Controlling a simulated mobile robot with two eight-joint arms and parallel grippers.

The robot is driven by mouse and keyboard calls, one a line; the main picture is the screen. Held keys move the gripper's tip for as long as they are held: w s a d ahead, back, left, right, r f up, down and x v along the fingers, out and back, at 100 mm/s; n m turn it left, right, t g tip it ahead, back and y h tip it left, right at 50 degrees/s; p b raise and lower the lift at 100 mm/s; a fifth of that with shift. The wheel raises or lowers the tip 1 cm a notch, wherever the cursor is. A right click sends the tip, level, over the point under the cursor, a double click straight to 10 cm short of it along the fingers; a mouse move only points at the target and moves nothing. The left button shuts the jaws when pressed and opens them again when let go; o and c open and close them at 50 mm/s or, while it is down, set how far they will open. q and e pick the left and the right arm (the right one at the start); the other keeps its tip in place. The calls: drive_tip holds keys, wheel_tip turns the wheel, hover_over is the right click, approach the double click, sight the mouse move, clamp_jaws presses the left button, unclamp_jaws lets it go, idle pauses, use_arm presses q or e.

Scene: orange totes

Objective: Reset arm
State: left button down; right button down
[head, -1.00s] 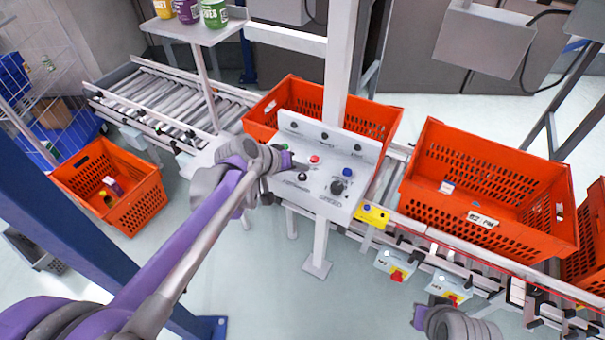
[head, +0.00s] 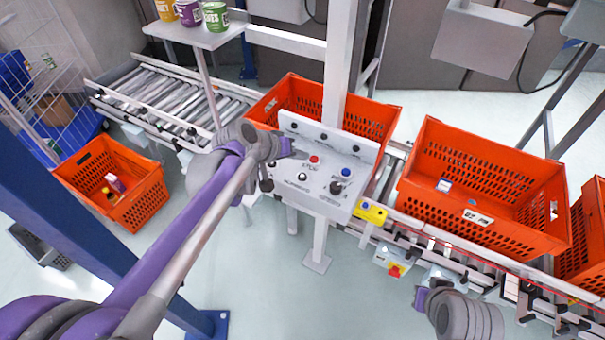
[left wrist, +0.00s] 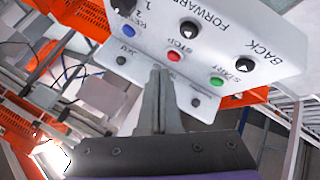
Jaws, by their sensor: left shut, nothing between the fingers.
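My left arm reaches in from the left in the head view. My left gripper (head: 289,147) is by the left side of the control panel (head: 312,185), near its red stop button (head: 314,160). In the left wrist view the two fingers (left wrist: 158,75) are shut together with nothing between them. They point toward the panel (left wrist: 205,50), below the red button (left wrist: 174,56) in the picture; I cannot tell if they touch it. My right arm (head: 465,315) shows only in part at the bottom right of the head view, and its fingers are not visible.
Orange totes stand behind the panel (head: 365,112), on the right conveyor (head: 480,185) and at the left (head: 140,200). A roller conveyor (head: 165,95) runs at the back left. A blue post (head: 75,215) stands near my left arm. A white shelf (head: 195,33) holds several jars.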

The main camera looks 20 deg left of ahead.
use_arm(q)
drive_tip(key=shift+s, duration=0.1)
idle(0.5)
drive_tip(key=s+a+f+m+g+y, duration=0.1)
drive_tip(key=s+f+y, duration=0.1)
drive_tip(key=s, duration=0.9)
drive_tip(key=s+a+f+m+g+y, duration=0.1)
drive_tip(key=s+f, duration=0.4)
drive_tip(key=s, duration=0.7)
drive_tip(key=shift+s+a+f+m+y, duration=0.25)
drive_tip(key=shift+f+m+y, duration=0.05)
drive_tip(key=shift+y, duration=0.6)
